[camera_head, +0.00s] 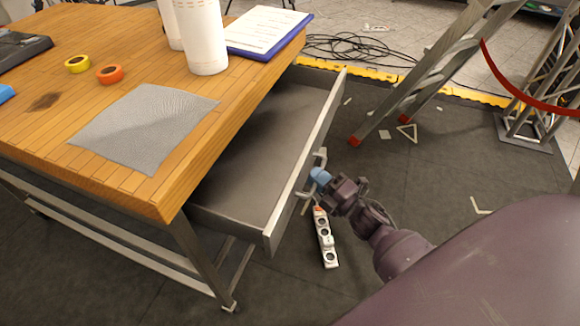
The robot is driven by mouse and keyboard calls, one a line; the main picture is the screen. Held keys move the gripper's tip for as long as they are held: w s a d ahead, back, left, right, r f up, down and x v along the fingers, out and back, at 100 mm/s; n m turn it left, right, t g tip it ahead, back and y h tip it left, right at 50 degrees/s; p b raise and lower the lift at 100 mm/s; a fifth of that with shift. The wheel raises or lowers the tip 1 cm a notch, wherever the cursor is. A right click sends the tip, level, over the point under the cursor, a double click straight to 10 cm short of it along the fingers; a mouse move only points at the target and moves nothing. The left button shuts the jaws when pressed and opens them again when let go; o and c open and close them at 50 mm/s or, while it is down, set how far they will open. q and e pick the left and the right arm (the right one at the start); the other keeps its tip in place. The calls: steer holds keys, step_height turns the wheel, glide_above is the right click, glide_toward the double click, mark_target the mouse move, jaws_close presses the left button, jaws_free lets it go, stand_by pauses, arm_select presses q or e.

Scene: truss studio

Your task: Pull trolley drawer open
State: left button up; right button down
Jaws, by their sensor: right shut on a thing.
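The trolley (195,245) has a wooden top and a metal frame on castors, on the left. Its grey drawer (265,145) stands pulled out on the right side, and its inside looks empty. The drawer's handle (319,160) is on the outer face of the drawer front. My right gripper (319,178) is shut on the handle, with its blue fingertips at the handle's near part. The gripper partly hides the handle. My left gripper is not in view.
On the top lie a grey cloth (145,127), tape rolls (109,75), a white cylinder (203,40) and a blue clipboard (268,32). A white power strip (325,238) shows below my gripper. A ladder (425,75) and black cables (360,48) are behind.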

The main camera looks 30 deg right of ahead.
steer(key=s+d, duration=0.7)
steer(key=s, duration=0.3)
steer(key=shift+d+p, duration=0.35)
steer(key=shift+p, duration=0.05)
steer(key=c, duration=1.2)
jaws_free()
steer(key=v, duration=1)
steer(key=shift+s+d, duration=0.1)
steer(key=shift+s, duration=0.3)
